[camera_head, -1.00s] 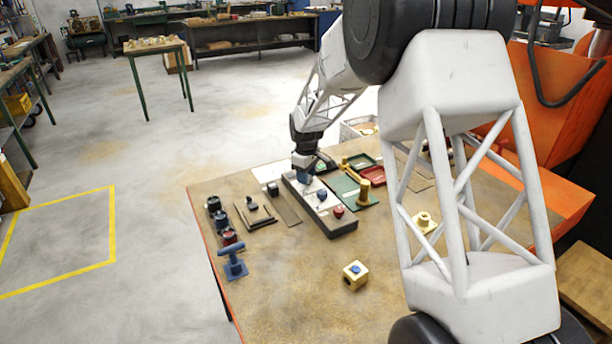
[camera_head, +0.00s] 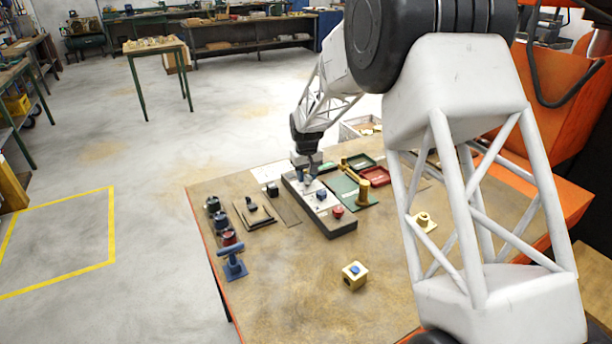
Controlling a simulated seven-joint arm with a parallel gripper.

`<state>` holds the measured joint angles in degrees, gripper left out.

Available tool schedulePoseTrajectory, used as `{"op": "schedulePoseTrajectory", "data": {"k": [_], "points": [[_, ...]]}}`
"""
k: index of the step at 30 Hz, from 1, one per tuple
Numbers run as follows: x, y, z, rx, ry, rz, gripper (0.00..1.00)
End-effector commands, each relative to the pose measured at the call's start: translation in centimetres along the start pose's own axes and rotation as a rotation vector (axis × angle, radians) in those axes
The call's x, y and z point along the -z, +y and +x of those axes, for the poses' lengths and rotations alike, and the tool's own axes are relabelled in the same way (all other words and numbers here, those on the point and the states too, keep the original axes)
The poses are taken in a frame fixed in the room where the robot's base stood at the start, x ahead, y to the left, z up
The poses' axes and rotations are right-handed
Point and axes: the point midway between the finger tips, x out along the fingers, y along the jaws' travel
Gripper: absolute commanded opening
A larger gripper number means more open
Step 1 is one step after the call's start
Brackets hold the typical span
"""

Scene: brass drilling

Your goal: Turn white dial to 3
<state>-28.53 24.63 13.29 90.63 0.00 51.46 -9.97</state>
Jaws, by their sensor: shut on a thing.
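A long dark control box (camera_head: 340,229) with a pale top lies on the workbench. A red knob (camera_head: 337,212) stands at its near end and a blue knob (camera_head: 321,195) near its middle. My gripper (camera_head: 308,179) points down at the far end of the box and is shut on a small control there, which I take to be the white dial. The fingers hide most of that dial, so its pointer and the numbers around it cannot be read.
Left of the box are several dark round pieces (camera_head: 220,219) and a blue T-handle (camera_head: 233,262). A brass post on a green plate (camera_head: 363,193) and a red tray (camera_head: 375,176) stand close on the right.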

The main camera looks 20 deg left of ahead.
Motion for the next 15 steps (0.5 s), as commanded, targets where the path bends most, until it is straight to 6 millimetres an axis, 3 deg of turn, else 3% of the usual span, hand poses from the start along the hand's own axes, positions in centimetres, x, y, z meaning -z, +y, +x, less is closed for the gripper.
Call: {"op": "schedulePoseTrajectory", "data": {"k": [15], "points": [[-0.07,0.37,-0.09,0.0,0.002,0.488,0.1]]}}
